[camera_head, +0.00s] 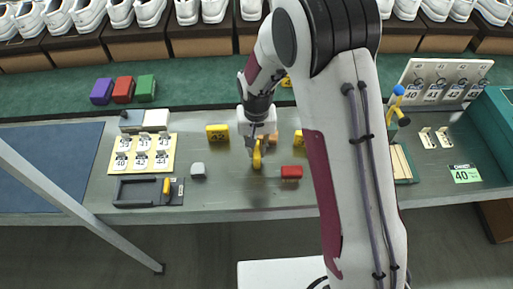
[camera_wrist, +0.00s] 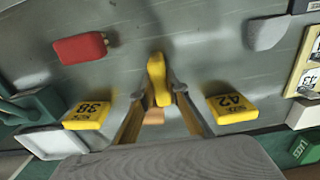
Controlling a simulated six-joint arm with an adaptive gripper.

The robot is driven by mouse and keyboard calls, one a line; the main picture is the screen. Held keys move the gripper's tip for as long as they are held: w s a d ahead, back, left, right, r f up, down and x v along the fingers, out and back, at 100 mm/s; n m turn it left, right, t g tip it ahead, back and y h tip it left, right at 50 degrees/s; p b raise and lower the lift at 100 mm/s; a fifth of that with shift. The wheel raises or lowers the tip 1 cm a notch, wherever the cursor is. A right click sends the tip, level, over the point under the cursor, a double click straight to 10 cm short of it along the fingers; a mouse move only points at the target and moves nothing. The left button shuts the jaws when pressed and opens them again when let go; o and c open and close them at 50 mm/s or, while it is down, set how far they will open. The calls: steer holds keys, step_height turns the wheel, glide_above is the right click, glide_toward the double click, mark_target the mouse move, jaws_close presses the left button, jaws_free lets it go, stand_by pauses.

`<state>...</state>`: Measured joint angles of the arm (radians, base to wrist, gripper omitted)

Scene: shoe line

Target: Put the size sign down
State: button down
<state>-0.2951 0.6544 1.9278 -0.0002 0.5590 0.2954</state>
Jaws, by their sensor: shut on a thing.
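My gripper (camera_head: 257,150) is over the middle of the grey table, shut on a yellow size sign (camera_head: 257,160). In the wrist view the held sign (camera_wrist: 158,80) is seen edge-on between my fingertips (camera_wrist: 160,92), so its number is hidden. I cannot tell whether its lower edge touches the table. A yellow sign marked 42 (camera_wrist: 232,107) stands to the left in the head view (camera_head: 217,132). A yellow sign marked 38 (camera_wrist: 87,114) stands to the right, partly behind my arm in the head view (camera_head: 299,138).
A red block (camera_head: 291,172) lies right of my gripper, a grey block (camera_head: 198,170) left. An orange-brown block (camera_wrist: 153,116) is close behind the held sign. A number-tag board (camera_head: 143,153) and dark tray (camera_head: 148,191) are farther left. The table front is clear.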

mark_target(257, 148)
steer(key=shift+f, duration=0.1)
steer(key=c, duration=2)
jaws_free()
steer(key=shift+o, duration=0.2)
steer(key=shift+r, duration=0.2)
step_height(257, 148, up, 12)
